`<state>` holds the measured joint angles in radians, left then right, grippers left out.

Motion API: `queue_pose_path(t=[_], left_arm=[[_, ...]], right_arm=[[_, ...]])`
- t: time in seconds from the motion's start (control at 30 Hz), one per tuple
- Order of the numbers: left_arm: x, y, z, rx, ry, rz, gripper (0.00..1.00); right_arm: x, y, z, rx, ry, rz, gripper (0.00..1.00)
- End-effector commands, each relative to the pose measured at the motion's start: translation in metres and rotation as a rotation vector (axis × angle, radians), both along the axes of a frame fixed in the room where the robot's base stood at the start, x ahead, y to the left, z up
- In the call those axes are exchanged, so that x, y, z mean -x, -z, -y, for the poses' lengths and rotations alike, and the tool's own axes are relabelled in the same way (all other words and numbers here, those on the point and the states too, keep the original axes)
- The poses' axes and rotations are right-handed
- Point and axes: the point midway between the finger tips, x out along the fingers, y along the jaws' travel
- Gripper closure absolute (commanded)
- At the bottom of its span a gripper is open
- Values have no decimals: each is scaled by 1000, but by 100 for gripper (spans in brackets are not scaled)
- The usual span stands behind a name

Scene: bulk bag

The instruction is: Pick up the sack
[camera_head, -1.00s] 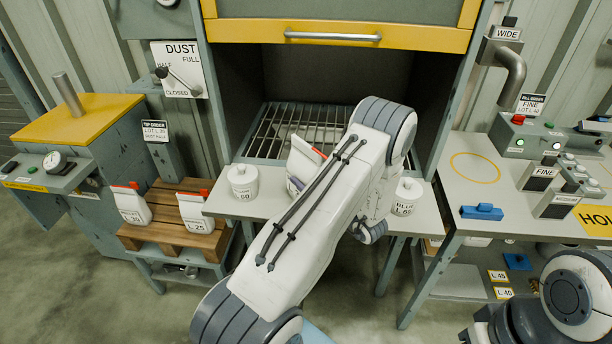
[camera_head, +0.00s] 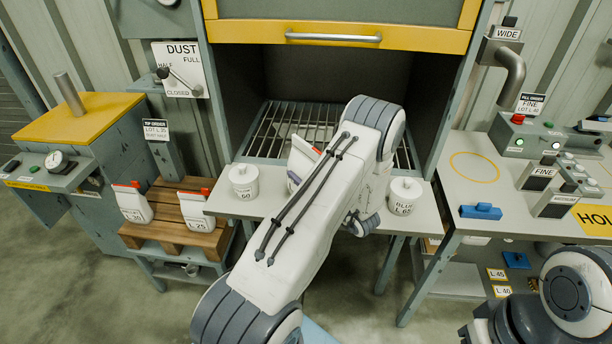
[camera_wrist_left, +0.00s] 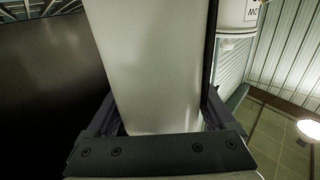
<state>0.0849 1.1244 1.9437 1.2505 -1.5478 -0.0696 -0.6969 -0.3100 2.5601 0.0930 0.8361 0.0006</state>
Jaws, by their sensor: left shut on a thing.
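A white sack with a red top edge (camera_head: 301,156) shows at the middle of the head view, in front of the grated chamber and largely hidden by my left arm. In the left wrist view a pale, smooth body (camera_wrist_left: 150,65) fills the space between the fingers of my left gripper (camera_wrist_left: 155,105), which is shut on it. In the head view this gripper is hidden behind its own arm. Two more white sacks with red tops, a left one (camera_head: 134,206) and a right one (camera_head: 196,213), stand on a wooden pallet (camera_head: 165,237). My right gripper is not in view.
White lidded pots stand left (camera_head: 244,181) and right (camera_head: 404,194) of my left arm on the narrow ledge. The open chamber has a metal grate (camera_head: 285,128). A right-hand bench (camera_head: 468,190) holds a blue block (camera_head: 481,211) and control boxes.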

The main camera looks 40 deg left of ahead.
Motion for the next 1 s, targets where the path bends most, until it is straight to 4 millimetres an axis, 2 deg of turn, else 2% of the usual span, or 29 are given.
queue_pose_path(t=[0.27,0.43,0.8,1.0], left_arm=[[-1,-18,0,-3,0,6,100],[0,-43,2,-2,1,8,100],[38,-88,72,-2,6,6,100],[52,-104,94,-1,2,3,100]], right_arm=[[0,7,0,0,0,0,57],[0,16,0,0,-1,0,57],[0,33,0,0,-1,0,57],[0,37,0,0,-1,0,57]])
